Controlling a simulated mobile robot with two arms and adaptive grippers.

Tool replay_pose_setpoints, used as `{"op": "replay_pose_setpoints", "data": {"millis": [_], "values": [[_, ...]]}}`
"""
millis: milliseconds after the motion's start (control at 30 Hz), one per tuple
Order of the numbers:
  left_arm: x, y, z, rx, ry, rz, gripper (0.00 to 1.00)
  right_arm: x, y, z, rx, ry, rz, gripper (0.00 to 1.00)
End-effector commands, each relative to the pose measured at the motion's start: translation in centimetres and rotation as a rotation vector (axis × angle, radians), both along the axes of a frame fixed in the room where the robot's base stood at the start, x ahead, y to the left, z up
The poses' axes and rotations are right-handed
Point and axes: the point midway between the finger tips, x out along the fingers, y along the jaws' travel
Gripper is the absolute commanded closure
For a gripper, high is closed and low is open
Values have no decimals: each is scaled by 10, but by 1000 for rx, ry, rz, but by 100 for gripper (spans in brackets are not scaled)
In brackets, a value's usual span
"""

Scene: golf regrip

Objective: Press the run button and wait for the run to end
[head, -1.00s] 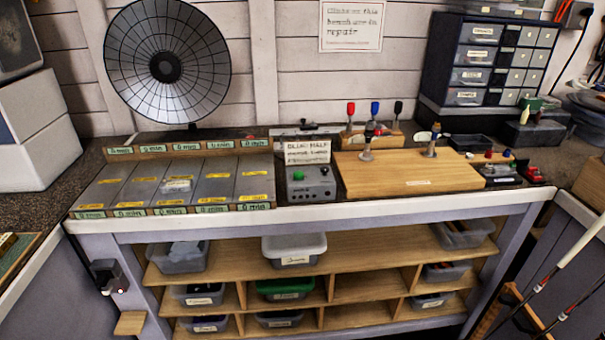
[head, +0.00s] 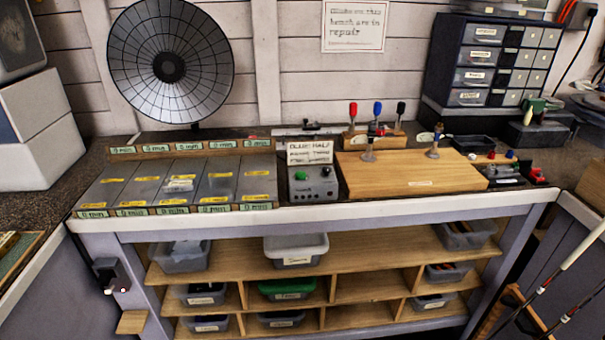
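A grey control box (head: 316,190) stands on the bench just right of a row of grey panels. It has a round green button (head: 301,175) on its top left and a few small dark knobs. I cannot read any label on it, so I cannot tell for certain that the green button is the run button. A handwritten card (head: 310,152) stands behind the box. A large round dish heater (head: 205,75) stands at the back left, its face dark grey with no glow. Neither of my grippers is in view.
Grey panels (head: 135,192) with "0 min" labels fill the bench's left. A wooden board (head: 400,178) with two upright pieces lies right of the box. Red, blue and black-handled tools stand behind it. Drawers (head: 480,50) are at back right; golf shafts (head: 570,310) lean at lower right.

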Motion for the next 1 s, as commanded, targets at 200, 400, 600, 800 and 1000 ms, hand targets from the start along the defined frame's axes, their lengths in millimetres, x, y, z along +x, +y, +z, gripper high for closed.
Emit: {"op": "replay_pose_setpoints", "data": {"millis": [200, 400, 600, 800, 1000], "values": [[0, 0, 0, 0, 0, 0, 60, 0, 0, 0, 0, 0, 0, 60], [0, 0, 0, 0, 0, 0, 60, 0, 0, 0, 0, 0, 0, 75], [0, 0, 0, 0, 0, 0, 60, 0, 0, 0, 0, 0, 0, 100], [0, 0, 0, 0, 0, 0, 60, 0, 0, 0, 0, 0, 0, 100], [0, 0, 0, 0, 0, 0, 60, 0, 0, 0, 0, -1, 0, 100]]}}
